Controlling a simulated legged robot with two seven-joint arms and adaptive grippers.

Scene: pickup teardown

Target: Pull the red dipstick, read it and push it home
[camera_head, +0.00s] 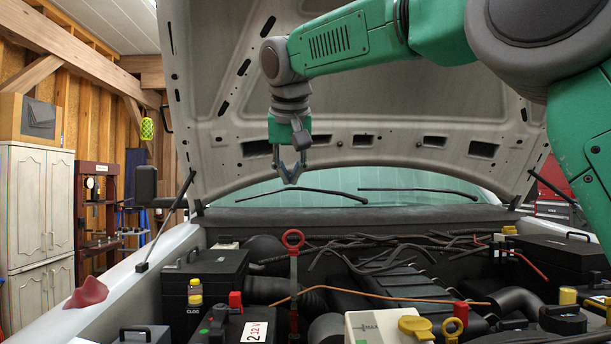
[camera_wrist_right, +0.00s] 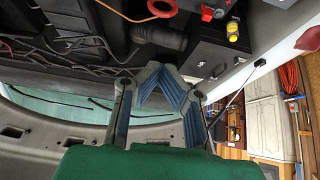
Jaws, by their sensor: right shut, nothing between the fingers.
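The red dipstick (camera_head: 293,264) stands upright in the engine bay, with its ring handle on top and its lower end hidden among the parts. Its ring (camera_wrist_right: 162,7) also shows at the top edge of the right wrist view. My right gripper (camera_head: 291,181) hangs point down above the ring in the head view, with a clear gap between them. Its fingertips (camera_wrist_right: 160,70) are together in the right wrist view, with nothing held, apart from the ring. My left gripper is in neither view.
The raised hood (camera_head: 370,105) spans above and behind my right gripper. A 12 V battery (camera_head: 243,325), a yellow cap (camera_head: 415,326) and a yellow ring handle (camera_head: 461,312) surround the dipstick. Loose wires (camera_head: 400,250) lie behind. A red cloth (camera_head: 87,292) lies on the left fender.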

